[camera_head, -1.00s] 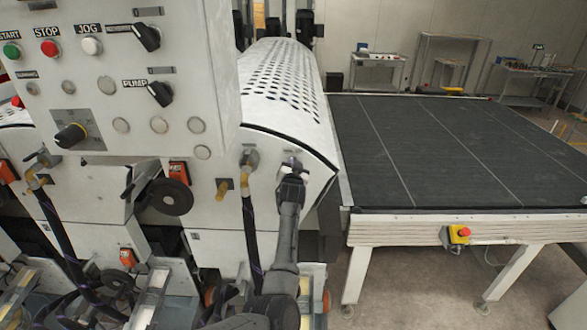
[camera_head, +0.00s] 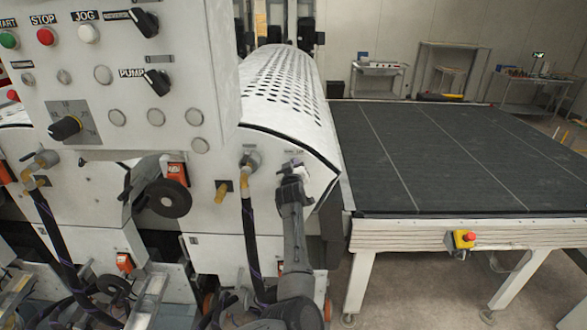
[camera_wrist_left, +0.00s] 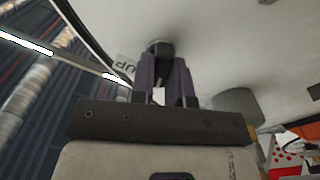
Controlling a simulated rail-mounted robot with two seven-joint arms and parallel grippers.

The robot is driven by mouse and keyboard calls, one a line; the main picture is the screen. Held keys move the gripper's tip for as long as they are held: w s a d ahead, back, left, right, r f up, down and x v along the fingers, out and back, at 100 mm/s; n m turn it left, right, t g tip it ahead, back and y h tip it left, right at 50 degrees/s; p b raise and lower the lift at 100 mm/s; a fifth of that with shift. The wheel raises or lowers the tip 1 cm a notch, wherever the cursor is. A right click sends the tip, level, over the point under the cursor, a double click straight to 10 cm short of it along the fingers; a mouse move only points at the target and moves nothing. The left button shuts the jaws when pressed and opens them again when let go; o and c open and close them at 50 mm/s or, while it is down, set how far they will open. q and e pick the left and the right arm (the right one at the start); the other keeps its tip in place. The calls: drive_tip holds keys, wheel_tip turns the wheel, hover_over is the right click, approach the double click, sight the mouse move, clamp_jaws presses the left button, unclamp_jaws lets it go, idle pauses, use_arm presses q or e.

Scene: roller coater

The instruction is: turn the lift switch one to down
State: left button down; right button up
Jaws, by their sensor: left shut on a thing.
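The lift switch is a small dark knob on the white side panel of the coater, below the end of the perforated cover. In the head view my left gripper (camera_head: 293,174) reaches up to it from below and hides most of it. In the left wrist view the two purple-grey fingers of the left gripper (camera_wrist_left: 165,75) are shut on the dark lift switch knob (camera_wrist_left: 160,46). A white label (camera_wrist_left: 124,68) reading "UP" shows beside the knob. The knob's exact setting is hard to tell. My right gripper is not in view.
A hose (camera_head: 249,225) with a brass fitting hangs just left of my left arm. The control panel (camera_head: 140,90) with buttons and knobs juts out at upper left. A dark conveyor table (camera_head: 430,160) with a red emergency button (camera_head: 465,239) stands at right.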

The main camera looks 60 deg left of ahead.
use_arm(q)
drive_tip(key=shift+n, duration=0.6)
drive_tip(key=c, duration=1.1)
unclamp_jaws()
drive_tip(key=shift+d, duration=0.1)
drive_tip(key=b+v, duration=0.1)
drive_tip(key=v, duration=1.2)
drive_tip(key=shift+s+d+b, duration=0.15)
drive_tip(key=shift+d+b, duration=0.15)
drive_tip(key=shift+b, duration=0.1)
